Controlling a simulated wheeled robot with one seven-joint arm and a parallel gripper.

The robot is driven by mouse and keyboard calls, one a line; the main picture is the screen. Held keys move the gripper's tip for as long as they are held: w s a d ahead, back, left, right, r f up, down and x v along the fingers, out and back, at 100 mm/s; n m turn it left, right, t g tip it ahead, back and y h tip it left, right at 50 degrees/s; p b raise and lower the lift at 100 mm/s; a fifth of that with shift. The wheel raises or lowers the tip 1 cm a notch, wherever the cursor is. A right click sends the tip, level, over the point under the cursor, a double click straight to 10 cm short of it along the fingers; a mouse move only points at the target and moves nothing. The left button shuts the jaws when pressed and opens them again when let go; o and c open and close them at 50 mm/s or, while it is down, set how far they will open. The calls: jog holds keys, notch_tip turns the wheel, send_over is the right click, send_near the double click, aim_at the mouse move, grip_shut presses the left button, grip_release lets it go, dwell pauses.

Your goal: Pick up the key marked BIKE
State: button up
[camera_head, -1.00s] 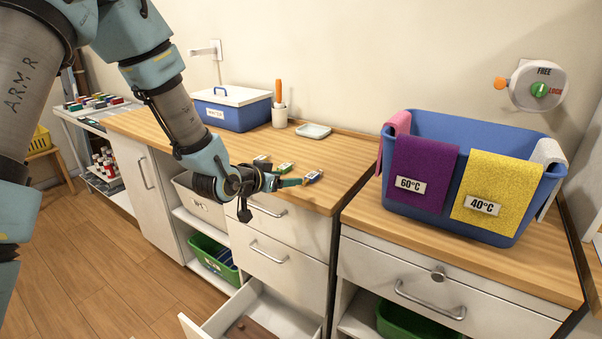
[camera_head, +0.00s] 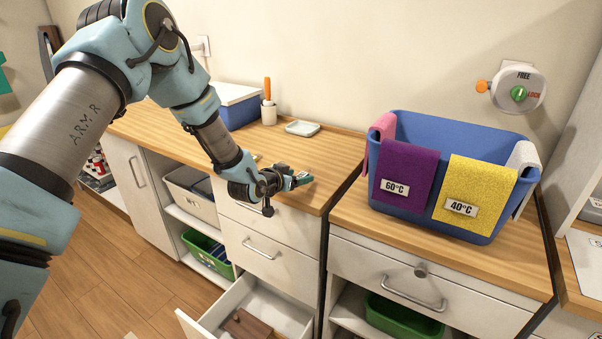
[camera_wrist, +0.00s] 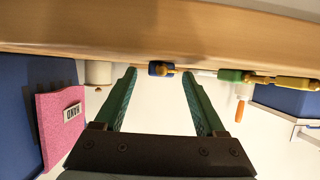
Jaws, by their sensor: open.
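My gripper (camera_head: 302,179) is open at the front edge of the wooden counter (camera_head: 335,150), by the right end of the drawer unit. In the wrist view my gripper's open fingers (camera_wrist: 160,75) stand either side of a blue-headed key (camera_wrist: 160,69), which lies near the counter edge. A green-headed key (camera_wrist: 231,76) and a yellow-brass one (camera_wrist: 285,82) lie in a row to its right in that view. In the head view my gripper hides most of the keys. No key marking is legible, so I cannot tell which says BIKE.
A blue basket (camera_head: 425,133) with cloths stands on the right counter. A blue box (camera_head: 238,112), a cup (camera_head: 268,113) with an orange-handled tool and a small dish (camera_head: 302,128) stand behind my gripper. An open drawer (camera_head: 215,316) juts out below. A FREE/LOCK dial (camera_head: 519,92) is on the wall.

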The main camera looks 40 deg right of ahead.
jog(key=shift+d+f, duration=0.2)
jog(key=shift+d, duration=0.05)
grip_shut()
dwell(0.5)
